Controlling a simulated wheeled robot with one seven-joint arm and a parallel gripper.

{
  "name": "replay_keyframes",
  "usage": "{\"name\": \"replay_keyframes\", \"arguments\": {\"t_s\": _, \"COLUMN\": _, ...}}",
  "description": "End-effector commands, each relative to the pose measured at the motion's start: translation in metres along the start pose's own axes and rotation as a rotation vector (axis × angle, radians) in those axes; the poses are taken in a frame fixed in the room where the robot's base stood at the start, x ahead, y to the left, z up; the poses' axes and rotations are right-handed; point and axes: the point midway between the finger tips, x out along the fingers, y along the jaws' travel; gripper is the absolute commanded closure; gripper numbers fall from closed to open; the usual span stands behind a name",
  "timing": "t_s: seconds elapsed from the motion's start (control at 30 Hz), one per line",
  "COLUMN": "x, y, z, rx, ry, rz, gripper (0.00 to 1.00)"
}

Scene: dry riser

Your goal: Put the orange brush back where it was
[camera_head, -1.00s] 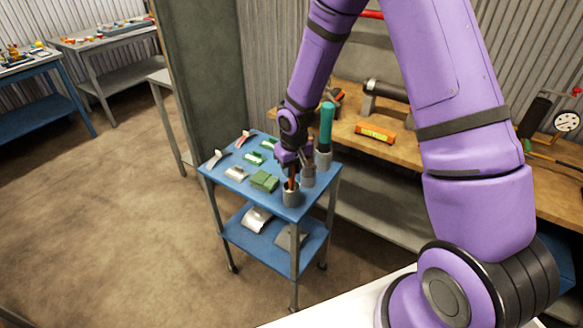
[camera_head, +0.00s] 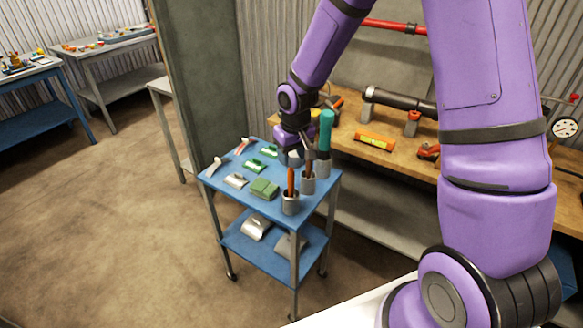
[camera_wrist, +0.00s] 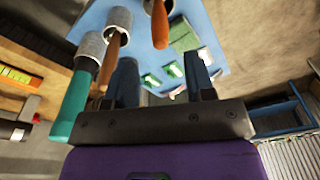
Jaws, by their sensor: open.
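The orange brush (camera_head: 291,181) stands handle up in the grey cup (camera_head: 290,204) at the front corner of the blue cart. Its handle (camera_wrist: 160,26) also shows at the top of the wrist view; its lower end is hidden in the cup. A brown-handled tool (camera_head: 308,158) stands in the middle cup (camera_head: 308,184), and a teal-handled tool (camera_head: 326,128) in the rear cup (camera_head: 323,166). My gripper (camera_head: 300,152) is beyond the orange brush, above the cart and beside the teal handle. In the wrist view its fingers (camera_wrist: 160,62) are apart with nothing held between them.
The blue cart's top (camera_head: 226,200) also carries a green block (camera_head: 264,189) and several small scraper-like tools. A wooden workbench (camera_head: 350,150) with a yellow-orange level (camera_head: 375,141) stands behind it. Open floor (camera_head: 110,230) lies to the left.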

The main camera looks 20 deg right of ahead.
Motion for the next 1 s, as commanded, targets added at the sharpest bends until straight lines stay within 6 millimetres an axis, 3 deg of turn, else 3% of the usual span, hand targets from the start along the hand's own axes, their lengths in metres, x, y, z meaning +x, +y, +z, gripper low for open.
{"name": "replay_keyframes", "arguments": {"t_s": 0.2, "x": -0.031, "y": 0.0, "z": 0.0, "rx": 0.0, "ry": 0.002, "rz": 0.001, "gripper": 0.51}}
{"name": "replay_keyframes", "arguments": {"t_s": 0.57, "x": -0.047, "y": 0.001, "z": 0.002, "rx": 0.001, "ry": 0.005, "rz": 0.005, "gripper": 0.51}}
{"name": "replay_keyframes", "arguments": {"t_s": 0.77, "x": -0.098, "y": 0.009, "z": 0.018, "rx": 0.015, "ry": 0.045, "rz": 0.049, "gripper": 0.51}}
{"name": "replay_keyframes", "arguments": {"t_s": 1.0, "x": -0.175, "y": 0.017, "z": 0.06, "rx": 0.053, "ry": 0.112, "rz": 0.102, "gripper": 0.51}}
